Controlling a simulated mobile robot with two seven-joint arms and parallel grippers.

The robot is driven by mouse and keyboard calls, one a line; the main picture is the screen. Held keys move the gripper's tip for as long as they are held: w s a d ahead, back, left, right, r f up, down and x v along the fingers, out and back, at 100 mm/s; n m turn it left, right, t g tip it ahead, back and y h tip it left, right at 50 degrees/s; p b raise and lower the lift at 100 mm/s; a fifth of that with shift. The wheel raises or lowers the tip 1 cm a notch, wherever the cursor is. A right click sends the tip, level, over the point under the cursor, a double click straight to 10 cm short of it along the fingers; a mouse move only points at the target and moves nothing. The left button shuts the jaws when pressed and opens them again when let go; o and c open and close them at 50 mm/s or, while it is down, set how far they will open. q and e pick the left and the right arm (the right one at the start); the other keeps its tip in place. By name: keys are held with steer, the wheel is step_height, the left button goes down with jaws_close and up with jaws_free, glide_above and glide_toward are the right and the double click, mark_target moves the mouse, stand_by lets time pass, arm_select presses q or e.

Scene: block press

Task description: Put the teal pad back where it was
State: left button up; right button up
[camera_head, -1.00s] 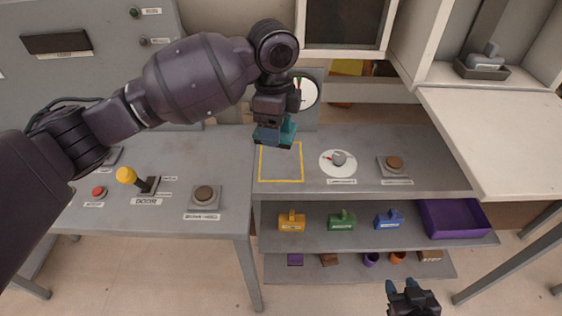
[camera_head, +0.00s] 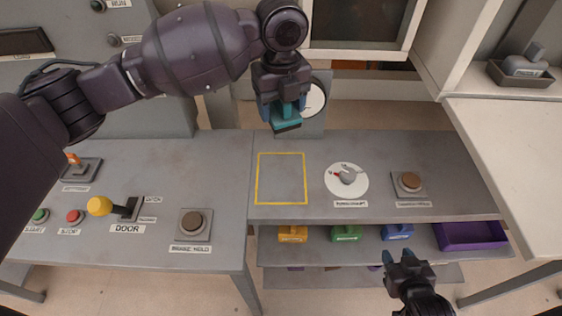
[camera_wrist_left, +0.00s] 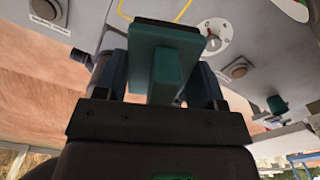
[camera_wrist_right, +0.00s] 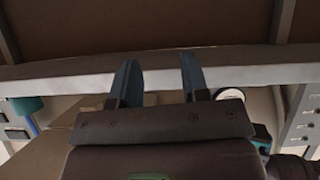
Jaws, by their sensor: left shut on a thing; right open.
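The teal pad (camera_head: 286,121) is held in my left gripper (camera_head: 284,104), above the back of the grey table and behind the yellow outlined square (camera_head: 281,179). In the left wrist view the teal pad (camera_wrist_left: 165,60) sits between the fingers, its handle gripped and its flat plate outward. Coloured handled pads stand on the shelf below: yellow (camera_head: 292,234), green (camera_head: 345,233) and blue (camera_head: 397,231). My right gripper (camera_head: 404,262) is open and empty in front of the shelves. Its two fingers stand apart in the right wrist view (camera_wrist_right: 157,80).
A dial (camera_head: 347,181) and a brown button (camera_head: 409,182) sit right of the square. A yellow-knobbed door lever (camera_head: 100,206), a brake button (camera_head: 194,223) and other buttons are on the left table. A purple bin (camera_head: 470,236) is on the shelf. The outlined square is empty.

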arm_select(q)
step_height(320, 180, down, 6)
steer(key=f, duration=0.1)
glide_above(281, 177)
step_height(281, 177, down, 8)
steer(key=shift+r+b, duration=0.25)
steer(key=shift+b, duration=0.1)
steer(key=shift+f, duration=0.7)
step_height(281, 177, down, 3)
steer(key=shift+f, duration=0.5)
arm_select(e)
steer(key=shift+s+d+f, duration=0.2)
steer(key=shift+s+f, duration=0.75)
steer(key=shift+f, duration=0.3)
